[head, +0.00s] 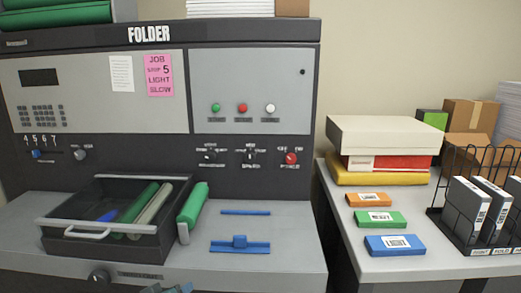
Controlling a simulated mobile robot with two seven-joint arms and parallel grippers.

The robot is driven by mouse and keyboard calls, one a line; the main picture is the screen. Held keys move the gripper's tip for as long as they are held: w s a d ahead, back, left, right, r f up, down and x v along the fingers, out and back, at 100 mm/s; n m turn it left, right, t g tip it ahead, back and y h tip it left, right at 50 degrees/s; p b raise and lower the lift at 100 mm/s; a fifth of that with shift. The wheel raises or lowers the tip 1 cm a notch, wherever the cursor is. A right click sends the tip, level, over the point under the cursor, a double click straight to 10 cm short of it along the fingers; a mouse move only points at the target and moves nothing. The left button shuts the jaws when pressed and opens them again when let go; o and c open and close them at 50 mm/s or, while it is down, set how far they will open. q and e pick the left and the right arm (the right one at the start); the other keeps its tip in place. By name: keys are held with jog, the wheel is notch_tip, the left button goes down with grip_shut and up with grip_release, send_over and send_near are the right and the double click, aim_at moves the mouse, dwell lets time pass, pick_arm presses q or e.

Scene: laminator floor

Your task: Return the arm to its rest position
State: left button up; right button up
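Neither of my grippers shows clearly in the head view, and no arm can be made out. A small grey-blue piece (172,288) is cut off by the bottom edge, and I cannot tell what it is. The dark folder machine (260,185) fills the left and middle. Its black tray (105,250) with a light front handle holds green and pale rollers and a blue item. A green roller (194,203) leans beside the tray at its right.
Blue guides (240,246) lie on the machine's grey shelf. On the right table (350,228) are orange (369,200), green (380,219) and blue (394,245) labelled boxes, stacked larger boxes (385,138) and a black wire rack (455,210) with grey cartridges. The shelf's right part is clear.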

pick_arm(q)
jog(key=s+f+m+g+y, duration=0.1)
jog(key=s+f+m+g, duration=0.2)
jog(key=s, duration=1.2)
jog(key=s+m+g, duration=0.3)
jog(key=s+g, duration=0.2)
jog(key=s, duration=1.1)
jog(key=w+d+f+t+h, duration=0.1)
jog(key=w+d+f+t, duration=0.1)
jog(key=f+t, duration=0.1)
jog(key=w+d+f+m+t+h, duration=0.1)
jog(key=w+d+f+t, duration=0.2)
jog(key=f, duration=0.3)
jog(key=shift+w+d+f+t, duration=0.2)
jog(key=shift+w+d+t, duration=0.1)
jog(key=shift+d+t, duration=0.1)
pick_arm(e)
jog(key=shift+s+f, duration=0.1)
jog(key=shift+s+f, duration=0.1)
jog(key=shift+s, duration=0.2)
